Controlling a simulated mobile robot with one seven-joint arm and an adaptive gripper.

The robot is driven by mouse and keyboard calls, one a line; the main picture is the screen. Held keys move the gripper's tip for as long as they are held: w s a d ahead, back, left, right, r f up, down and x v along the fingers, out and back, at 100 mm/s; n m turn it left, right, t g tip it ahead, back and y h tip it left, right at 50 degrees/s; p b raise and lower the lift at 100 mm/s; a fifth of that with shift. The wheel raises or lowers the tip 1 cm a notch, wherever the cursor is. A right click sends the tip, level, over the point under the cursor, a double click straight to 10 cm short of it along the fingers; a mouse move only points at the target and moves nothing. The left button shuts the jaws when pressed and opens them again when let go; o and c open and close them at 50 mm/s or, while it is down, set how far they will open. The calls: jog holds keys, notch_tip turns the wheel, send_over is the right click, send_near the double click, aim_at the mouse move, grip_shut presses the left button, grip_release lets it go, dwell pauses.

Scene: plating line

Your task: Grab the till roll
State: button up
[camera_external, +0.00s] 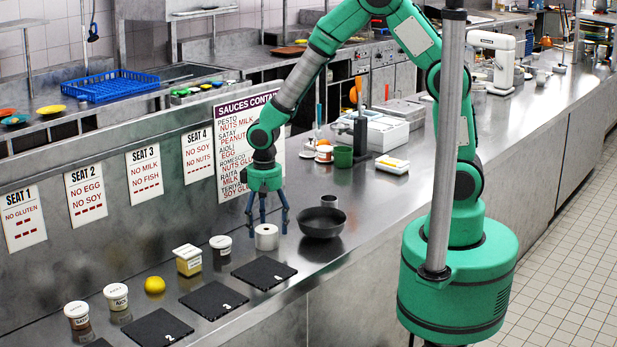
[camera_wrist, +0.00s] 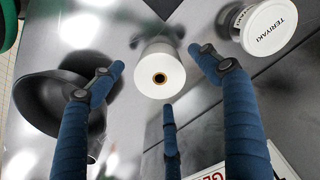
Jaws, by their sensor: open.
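The till roll (camera_external: 266,237) is a white paper cylinder standing upright on the steel counter, with a dark core hole in its top. In the wrist view the till roll (camera_wrist: 160,72) sits between the spread blue fingers, ahead of their tips. My gripper (camera_external: 268,212) has several blue fingers, open and empty, pointing down just above and around the roll. In the wrist view my gripper (camera_wrist: 162,75) shows fingers to the left, right and below the roll, with gaps between them and it. I cannot tell whether any finger touches it.
A white teriyaki tub (camera_wrist: 268,25) is near the roll. Black numbered slates (camera_external: 264,272) lie in front. The sauces sign (camera_external: 232,150) is on the wall behind my gripper.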

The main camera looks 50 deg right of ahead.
aim_at(266, 229)
jog(key=shift+f, duration=1.5)
jog(key=c, duration=1.3)
jog(key=shift+r, duration=0.1)
jog(key=shift+r+p, duration=0.65)
jog(key=shift+r, duration=4.3)
